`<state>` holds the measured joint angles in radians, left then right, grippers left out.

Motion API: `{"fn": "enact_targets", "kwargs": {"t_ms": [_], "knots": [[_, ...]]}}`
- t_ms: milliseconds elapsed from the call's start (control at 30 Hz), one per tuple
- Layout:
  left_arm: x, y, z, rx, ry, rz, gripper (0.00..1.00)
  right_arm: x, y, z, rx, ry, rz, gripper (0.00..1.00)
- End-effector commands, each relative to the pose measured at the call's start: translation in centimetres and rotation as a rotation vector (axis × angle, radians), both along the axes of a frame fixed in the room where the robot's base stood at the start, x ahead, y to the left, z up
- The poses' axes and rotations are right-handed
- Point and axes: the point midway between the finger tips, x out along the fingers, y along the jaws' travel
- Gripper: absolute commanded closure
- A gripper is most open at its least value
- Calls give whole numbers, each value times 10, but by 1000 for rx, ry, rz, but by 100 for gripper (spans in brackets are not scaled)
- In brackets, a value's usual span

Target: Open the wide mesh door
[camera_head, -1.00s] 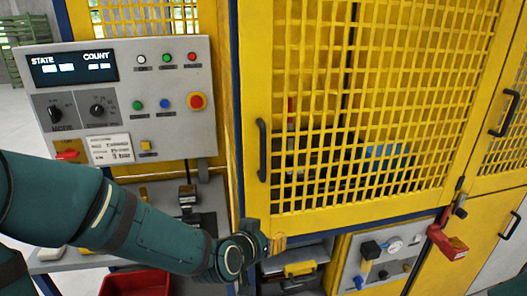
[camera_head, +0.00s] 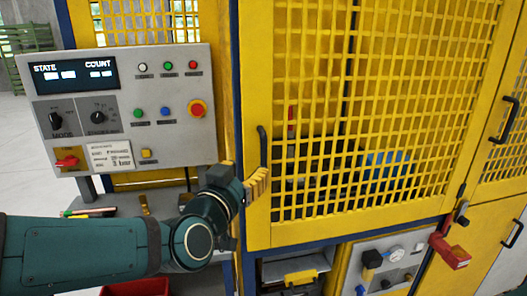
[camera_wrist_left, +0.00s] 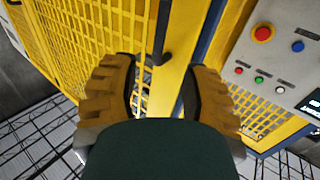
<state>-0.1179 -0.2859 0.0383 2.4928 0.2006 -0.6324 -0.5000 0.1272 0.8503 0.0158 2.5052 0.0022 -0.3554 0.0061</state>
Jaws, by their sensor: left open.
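The wide mesh door (camera_head: 370,223) is a yellow frame with a yellow grid, and it looks closed. Its black vertical bar handle (camera_head: 263,148) is on the door's left edge. My left gripper (camera_head: 257,184) is beside the lower end of the handle in the head view. In the left wrist view the gripper (camera_wrist_left: 164,78) is open, with yellow ribbed fingers either side. The black handle (camera_wrist_left: 163,30) stands just beyond and between the fingertips there. I cannot tell if the fingers touch the handle. My right gripper is not in view.
A grey control panel (camera_head: 165,70) with buttons and a red stop knob stands left of the door. A red padlock-like latch piece (camera_head: 450,252) hangs at the lower right. A gauge panel (camera_head: 385,262) sits below the door. A red bin (camera_head: 135,287) is at the bottom.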

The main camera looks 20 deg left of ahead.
Motion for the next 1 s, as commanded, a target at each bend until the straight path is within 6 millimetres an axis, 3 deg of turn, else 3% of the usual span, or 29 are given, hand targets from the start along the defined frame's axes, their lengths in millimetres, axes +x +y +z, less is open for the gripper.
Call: {"fn": "enact_targets", "kwargs": {"t_ms": [300, 500, 700, 1000], "knots": [[58, -3, -3, 0, 3, -1, 54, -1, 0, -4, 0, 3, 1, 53], [86, -4, -2, 1, 2, -2, 54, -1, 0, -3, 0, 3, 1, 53], [98, -4, -2, 0, 1, -1, 54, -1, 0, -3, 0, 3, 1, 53], [99, -4, -2, 0, 1, -1, 55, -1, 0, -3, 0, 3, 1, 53]]}}
